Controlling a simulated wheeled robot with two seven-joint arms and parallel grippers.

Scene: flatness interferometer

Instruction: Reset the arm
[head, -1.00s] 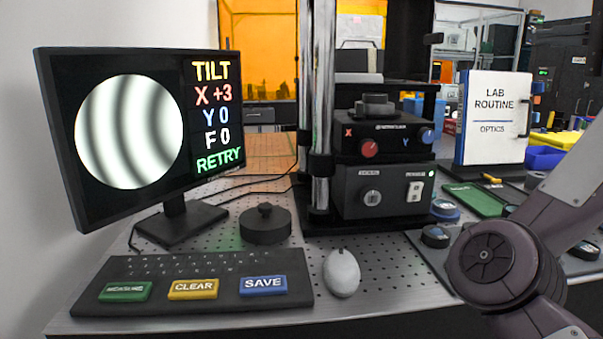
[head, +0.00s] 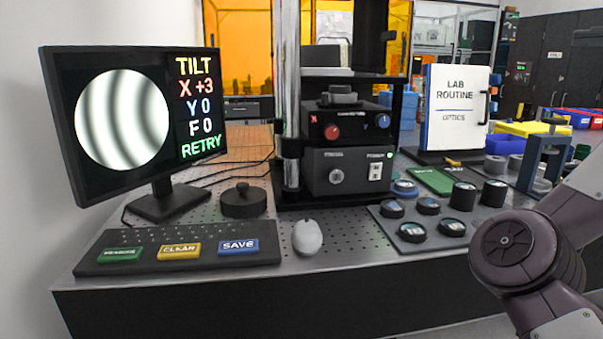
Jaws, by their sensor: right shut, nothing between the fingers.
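My right arm (head: 520,250) shows at the right edge as a dark round joint with links running off to the upper right and the lower right. Its gripper fingers are outside the picture. My left arm and gripper do not show. The monitor (head: 200,160) on the left shows striped fringes and reads TILT X +3, Y 0, F 0, RETRY. The black instrument (head: 350,160) in the middle has a red knob (head: 332,132), a blue knob (head: 383,121), a lower grey knob and a white switch. My arm is apart from these.
A keypad (head: 100,267) with green, yellow and blue keys lies at the front, with a mouse (head: 307,237) to its right. Several round dark pieces stand on a grey mat (head: 390,232). A white LAB ROUTINE board (head: 455,135) stands behind. A blue-grey frame (head: 533,160) stands near my arm.

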